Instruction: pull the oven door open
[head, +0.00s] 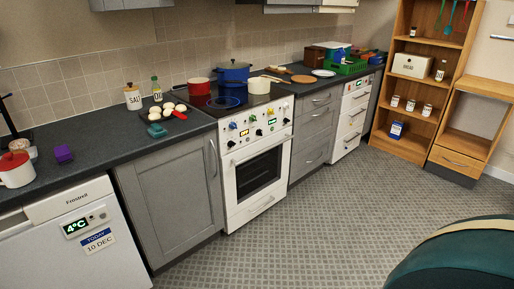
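The white oven (257,150) stands in the counter row at the middle of the head view. Its door (257,178) has a dark glass window and looks shut. A control panel with several knobs and small green displays runs above the door. Neither of my grippers is in view.
Pots in red (199,87), blue (233,72) and cream (259,85) stand on the hob. A grey cabinet (170,190) and a white fridge (70,240) are left of the oven. The patterned floor (310,225) before the oven is clear. A dark green rounded object (460,255) fills the lower right corner.

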